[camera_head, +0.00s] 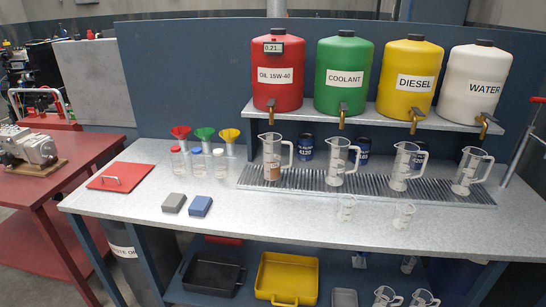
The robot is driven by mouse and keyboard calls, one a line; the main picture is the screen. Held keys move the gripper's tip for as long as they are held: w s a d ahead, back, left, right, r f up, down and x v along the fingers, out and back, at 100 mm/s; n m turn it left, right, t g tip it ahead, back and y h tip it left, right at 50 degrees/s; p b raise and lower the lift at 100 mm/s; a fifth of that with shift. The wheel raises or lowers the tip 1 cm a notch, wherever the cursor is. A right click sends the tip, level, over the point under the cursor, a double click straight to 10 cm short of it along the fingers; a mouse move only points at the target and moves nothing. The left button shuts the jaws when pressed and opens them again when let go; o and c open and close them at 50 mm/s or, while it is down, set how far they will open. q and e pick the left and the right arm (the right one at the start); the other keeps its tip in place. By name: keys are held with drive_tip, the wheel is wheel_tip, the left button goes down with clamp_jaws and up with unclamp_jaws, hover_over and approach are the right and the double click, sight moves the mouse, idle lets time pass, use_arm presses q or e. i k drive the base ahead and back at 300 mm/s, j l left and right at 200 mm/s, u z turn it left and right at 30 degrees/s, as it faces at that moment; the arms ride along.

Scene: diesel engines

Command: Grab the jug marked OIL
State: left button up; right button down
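Several clear measuring jugs stand upright on a dark ribbed drip grate (312,182) along the back of the grey workbench. The leftmost jug (273,158) stands below the red drum labelled OIL 15W-40 (277,75), handle to the right, with something brownish low inside or behind it. Other jugs stand below the green COOLANT drum (339,161), the yellow DIESEL drum (404,167) and the white WATER drum (467,172). Any marking on the jugs themselves is too small to read. Neither of my grippers is in view.
Two small clear beakers (346,208) (403,215) stand in front of the grate. The front bench strip is mostly clear.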

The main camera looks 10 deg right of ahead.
sight(271, 142)
drive_tip(key=i, duration=0.85)
